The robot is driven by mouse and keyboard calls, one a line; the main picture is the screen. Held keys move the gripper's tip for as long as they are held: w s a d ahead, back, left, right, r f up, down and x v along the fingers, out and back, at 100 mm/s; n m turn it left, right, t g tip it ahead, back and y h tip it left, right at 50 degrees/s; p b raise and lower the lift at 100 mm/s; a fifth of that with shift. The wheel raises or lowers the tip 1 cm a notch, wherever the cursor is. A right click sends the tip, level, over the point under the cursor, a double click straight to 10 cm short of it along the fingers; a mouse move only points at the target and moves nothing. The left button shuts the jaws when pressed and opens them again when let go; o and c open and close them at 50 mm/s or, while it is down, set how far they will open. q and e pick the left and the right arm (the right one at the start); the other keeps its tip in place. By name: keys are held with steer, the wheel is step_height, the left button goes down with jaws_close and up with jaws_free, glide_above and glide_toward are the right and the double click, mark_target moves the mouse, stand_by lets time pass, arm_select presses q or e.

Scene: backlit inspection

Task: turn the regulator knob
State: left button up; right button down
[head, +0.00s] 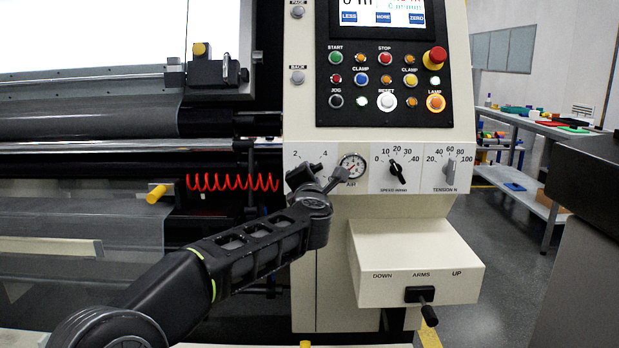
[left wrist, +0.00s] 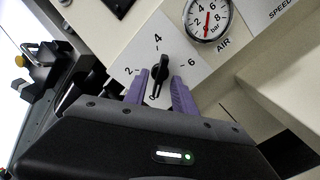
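The regulator knob (left wrist: 159,70) is a black bar-shaped knob on a white dial plate marked 2, 4 and 6, seen in the left wrist view. My left gripper (left wrist: 160,82) has its two purple fingers on either side of the knob, apart from each other. A narrow gap seems to show between knob and fingers. In the head view my left gripper (head: 318,182) is at the dial plate (head: 322,153), covering its lower part. The air gauge (left wrist: 207,18), with a red needle, is beside the dial; it also shows in the head view (head: 352,166). My right gripper is not in view.
The speed knob (head: 398,172) and tension knob (head: 449,167) are right of the gauge. Above is a button panel (head: 385,85) with a red stop button (head: 435,58). Below, a box (head: 415,262) with a lever (head: 424,303) juts out. A red coiled hose (head: 232,182) hangs at left.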

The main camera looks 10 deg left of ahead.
arm_select(q)
steer(key=v, duration=0.7)
steer(key=shift+s, duration=0.4)
steer(key=shift+d, duration=0.1)
